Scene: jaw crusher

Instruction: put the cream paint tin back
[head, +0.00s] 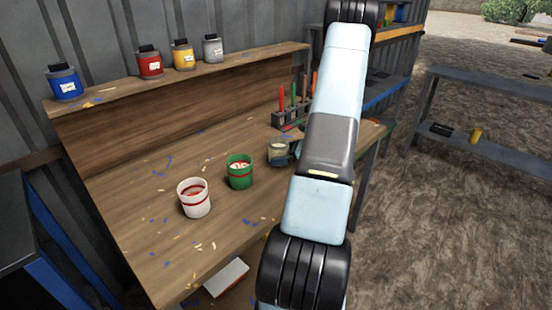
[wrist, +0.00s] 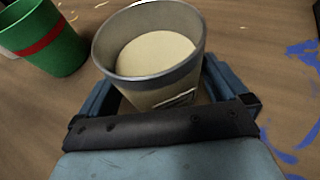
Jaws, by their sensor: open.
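The cream paint tin (head: 278,154) stands upright on the wooden workbench, partly hidden by my arm in the head view. In the wrist view the cream tin (wrist: 152,60) shows as an open-topped pot with a grey rim and cream paint inside. My gripper (wrist: 162,88) is open, with its blue-grey fingers on either side of the tin; I cannot tell whether they touch it. In the head view the gripper is mostly hidden behind my arm. On the raised back shelf (head: 225,64) stand a blue tin (head: 64,82), red tin (head: 149,63), yellow tin (head: 183,55) and grey tin (head: 212,49).
A green cup with a red band (head: 239,171) stands just left of the cream tin, and a white cup (head: 194,198) farther left. A holder with coloured tools (head: 290,118) stands behind the tin. The shelf right of the grey tin is bare.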

